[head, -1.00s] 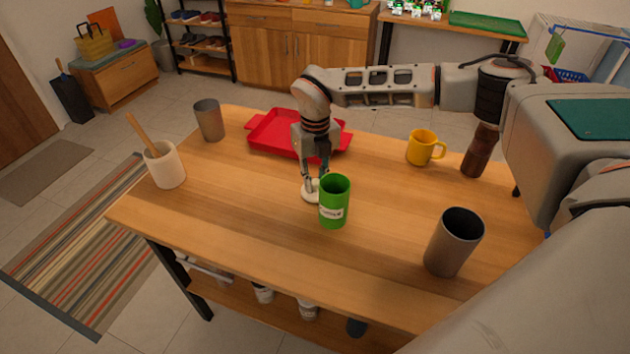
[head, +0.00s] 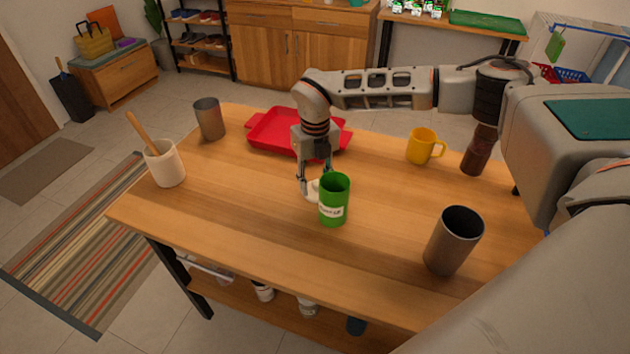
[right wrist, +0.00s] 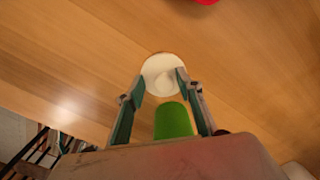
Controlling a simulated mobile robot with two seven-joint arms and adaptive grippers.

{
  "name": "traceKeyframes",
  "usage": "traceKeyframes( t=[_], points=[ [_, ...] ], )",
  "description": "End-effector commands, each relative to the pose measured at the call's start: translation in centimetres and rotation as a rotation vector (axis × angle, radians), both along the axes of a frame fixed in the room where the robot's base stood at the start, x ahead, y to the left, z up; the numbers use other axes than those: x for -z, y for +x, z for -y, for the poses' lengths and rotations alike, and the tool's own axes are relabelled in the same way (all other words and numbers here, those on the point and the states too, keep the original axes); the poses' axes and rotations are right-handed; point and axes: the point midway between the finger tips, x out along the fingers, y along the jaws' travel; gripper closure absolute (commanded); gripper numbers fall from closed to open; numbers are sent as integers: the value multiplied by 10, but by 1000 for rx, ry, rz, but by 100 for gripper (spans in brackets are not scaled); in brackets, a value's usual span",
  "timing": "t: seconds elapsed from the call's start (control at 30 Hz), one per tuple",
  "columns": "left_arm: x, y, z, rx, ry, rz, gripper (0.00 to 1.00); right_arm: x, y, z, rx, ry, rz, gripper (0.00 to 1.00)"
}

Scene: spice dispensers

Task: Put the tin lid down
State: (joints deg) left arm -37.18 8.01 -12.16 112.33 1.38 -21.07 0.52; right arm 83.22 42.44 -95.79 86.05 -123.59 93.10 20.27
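The cream tin lid (head: 311,190) lies flat on the wooden table just behind and left of the green tin (head: 334,203), which partly hides it. The green tin stands upright, and its label faces me. My right gripper (head: 315,180) is above the lid, pointing down, with its fingers spread. In the right wrist view the fingertips (right wrist: 160,84) are apart on either side of the round lid (right wrist: 158,66) and its knob. The green tin (right wrist: 172,122) shows between the fingers, closer to the palm. My left gripper is not in view.
A red tray (head: 270,146) lies behind the gripper. A yellow mug (head: 420,148) and brown mill (head: 478,152) stand at the right, a grey cup (head: 453,242) at the front right. A metal cup (head: 209,120) and utensil pot (head: 165,166) stand left. The table's front left is clear.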

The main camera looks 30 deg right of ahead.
Motion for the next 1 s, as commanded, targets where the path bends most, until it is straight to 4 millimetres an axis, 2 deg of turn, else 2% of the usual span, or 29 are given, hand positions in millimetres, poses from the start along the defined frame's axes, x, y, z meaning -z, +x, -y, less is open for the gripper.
traceKeyframes(
  t=[0.17,0.5,0.7,1.0],
  points=[
    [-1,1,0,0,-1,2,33,-14,0,1,1,0,1,64],
    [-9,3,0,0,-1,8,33,-84,1,0,0,0,5,64],
    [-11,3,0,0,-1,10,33,-115,0,0,0,0,2,64],
    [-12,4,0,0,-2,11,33,-129,0,0,0,0,0,64]
  ],
)
